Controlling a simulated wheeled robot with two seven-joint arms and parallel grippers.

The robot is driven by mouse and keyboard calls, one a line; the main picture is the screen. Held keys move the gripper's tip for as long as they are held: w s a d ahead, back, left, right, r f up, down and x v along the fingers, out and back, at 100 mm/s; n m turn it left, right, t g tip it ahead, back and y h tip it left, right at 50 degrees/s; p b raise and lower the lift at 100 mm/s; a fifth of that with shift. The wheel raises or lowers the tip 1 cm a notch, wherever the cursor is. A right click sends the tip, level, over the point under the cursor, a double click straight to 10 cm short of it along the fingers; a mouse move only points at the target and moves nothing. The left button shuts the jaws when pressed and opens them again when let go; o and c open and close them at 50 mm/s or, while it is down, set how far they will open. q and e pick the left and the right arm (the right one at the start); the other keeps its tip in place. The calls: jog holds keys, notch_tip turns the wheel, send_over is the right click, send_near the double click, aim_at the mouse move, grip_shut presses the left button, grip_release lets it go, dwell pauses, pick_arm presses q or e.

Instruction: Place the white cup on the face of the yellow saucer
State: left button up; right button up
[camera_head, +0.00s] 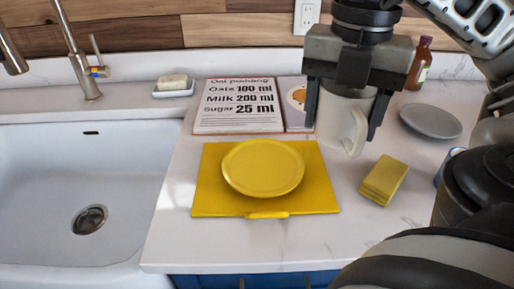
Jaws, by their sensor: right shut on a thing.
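The yellow saucer (262,168) lies face up on a yellow square board (212,196) on the white counter. Its face is bare. The white cup (338,124) is upright, with its handle to the lower right, to the right of and behind the saucer. My right gripper (346,125) comes down over the cup from above, with one finger on each side, and is shut on it. The gripper hides the cup's rim. I cannot tell whether the cup's base touches the counter. My left gripper is not in view.
A white sink (60,170) with a tap (82,70) fills the left. An open recipe book (238,106) lies behind the board. A yellow sponge stack (384,180), grey plate (431,121) and brown bottle (419,62) stand right. Soap (172,82) sits by the wall. The front counter is clear.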

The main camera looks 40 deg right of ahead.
jog(key=w+f, duration=0.2)
jog(key=w, duration=0.1)
jog(key=w+a+f+b, duration=0.1)
jog(key=w+f, duration=0.2)
jog(key=w, duration=0.1)
jog(key=w+a+f+b, duration=0.1)
jog(key=w+f, duration=0.2)
jog(key=w, duration=0.1)
jog(key=shift+a, duration=0.15)
jog(key=shift+w+f, duration=0.2)
jog(key=shift+w+a+f, duration=0.1)
jog(key=shift+w+f, duration=0.1)
jog(key=shift+f, duration=0.1)
jog(key=f, duration=0.3)
jog(key=shift+w+f, duration=0.1)
jog(key=shift+w, duration=0.15)
jog(key=shift+f, duration=0.15)
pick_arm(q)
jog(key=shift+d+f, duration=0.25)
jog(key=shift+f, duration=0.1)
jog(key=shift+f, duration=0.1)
